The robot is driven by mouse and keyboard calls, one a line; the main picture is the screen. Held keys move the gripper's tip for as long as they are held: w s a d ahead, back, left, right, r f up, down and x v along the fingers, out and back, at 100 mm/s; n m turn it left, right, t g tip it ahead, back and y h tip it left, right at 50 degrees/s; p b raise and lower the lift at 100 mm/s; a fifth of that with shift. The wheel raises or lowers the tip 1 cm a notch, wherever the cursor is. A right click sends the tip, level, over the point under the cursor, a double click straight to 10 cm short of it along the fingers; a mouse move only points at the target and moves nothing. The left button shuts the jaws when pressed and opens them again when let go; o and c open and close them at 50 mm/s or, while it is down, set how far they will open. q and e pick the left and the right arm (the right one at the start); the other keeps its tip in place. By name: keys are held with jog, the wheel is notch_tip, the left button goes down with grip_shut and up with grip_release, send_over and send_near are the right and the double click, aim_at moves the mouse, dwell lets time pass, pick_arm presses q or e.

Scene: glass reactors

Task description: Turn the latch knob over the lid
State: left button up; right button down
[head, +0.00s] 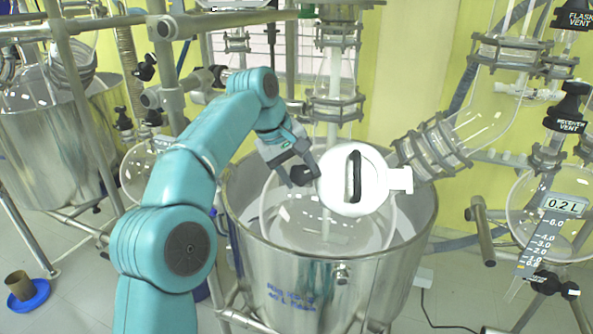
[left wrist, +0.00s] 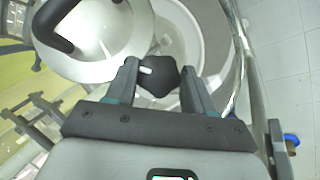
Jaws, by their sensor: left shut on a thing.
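The white round lid (head: 375,185) with a dark bar handle (head: 353,176) faces me above the glass vessel in the middle of the head view. A white tab sticks out at its right side. The lid (left wrist: 105,50) also fills the upper left of the left wrist view. The black latch knob (left wrist: 160,78) sits beside the lid's edge, with a small white mark on its left part. My left gripper (head: 301,166) reaches in from the left at the lid's left edge. Its two fingers are shut on the knob (head: 304,176), one on each side. My right gripper is out of view.
A steel bath (head: 335,285) surrounds the glass vessel under the lid. A glass neck with a clamped flange (head: 432,150) stands close to the right. A metal post (head: 85,110) and rails stand at the left. A blue dish (head: 28,297) lies on the floor.

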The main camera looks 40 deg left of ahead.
pick_arm(q)
jog(key=shift+d+m+g, duration=0.1)
jog(key=shift+m+g, duration=0.2)
jog(key=shift+m, duration=0.3)
jog(key=shift+y, duration=0.3)
jog(key=o, duration=1)
jog(key=shift+o, duration=0.2)
jog(key=shift+r, duration=0.1)
